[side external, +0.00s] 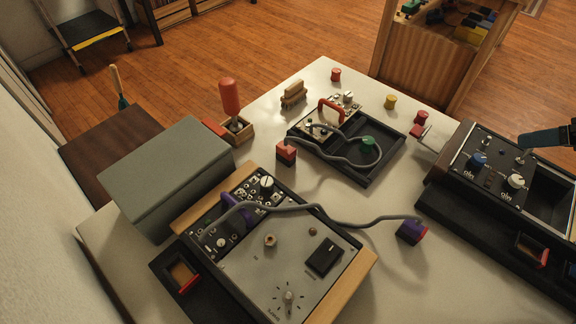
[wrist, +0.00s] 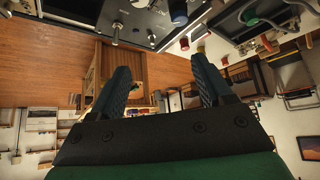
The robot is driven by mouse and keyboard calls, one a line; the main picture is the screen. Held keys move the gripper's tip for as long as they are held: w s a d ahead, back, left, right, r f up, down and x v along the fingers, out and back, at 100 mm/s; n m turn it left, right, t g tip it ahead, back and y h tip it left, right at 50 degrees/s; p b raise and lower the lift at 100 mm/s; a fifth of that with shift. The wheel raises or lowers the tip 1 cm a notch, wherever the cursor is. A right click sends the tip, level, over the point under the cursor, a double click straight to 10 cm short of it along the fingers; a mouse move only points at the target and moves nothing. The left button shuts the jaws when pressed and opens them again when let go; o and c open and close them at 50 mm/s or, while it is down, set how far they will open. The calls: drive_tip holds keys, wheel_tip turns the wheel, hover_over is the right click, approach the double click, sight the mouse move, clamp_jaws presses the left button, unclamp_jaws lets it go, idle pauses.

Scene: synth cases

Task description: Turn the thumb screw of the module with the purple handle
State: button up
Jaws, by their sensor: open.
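The module with the purple handle (side external: 236,214) sits in the wooden-sided case (side external: 345,285) at the front of the table. Small knobs and jacks surround the handle, and a grey cable crosses over it. I cannot tell which small part is its thumb screw. My gripper (wrist: 160,62) is open, with nothing between its fingers in the wrist view. In the side view, a dark teal part of my gripper (side external: 538,138) shows at the right edge, over the black device and far from the purple handle. The purple handle is not recognisable in the wrist view.
A grey box (side external: 165,175) stands left of the case. A red-handled tool (side external: 230,97) stands in a wooden block. A black tray (side external: 376,172) holds a red-handled module. The black knobbed device (side external: 470,180) is at right.

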drive_tip(key=shift+c, duration=0.2)
drive_tip(key=shift+c, duration=1)
drive_tip(key=w+a+r+g+y, duration=0.1)
drive_tip(key=w+a+r+g, duration=0.2)
drive_tip(key=a, duration=0.4)
drive_tip(key=g+h, duration=0.1)
drive_tip(key=g, duration=0.3)
hover_over(267, 180)
wheel_tip(267, 180, down, 6)
drive_tip(key=shift+r, duration=0.1)
drive_tip(key=shift+a+f, duration=0.1)
drive_tip(key=shift+f, duration=2.75)
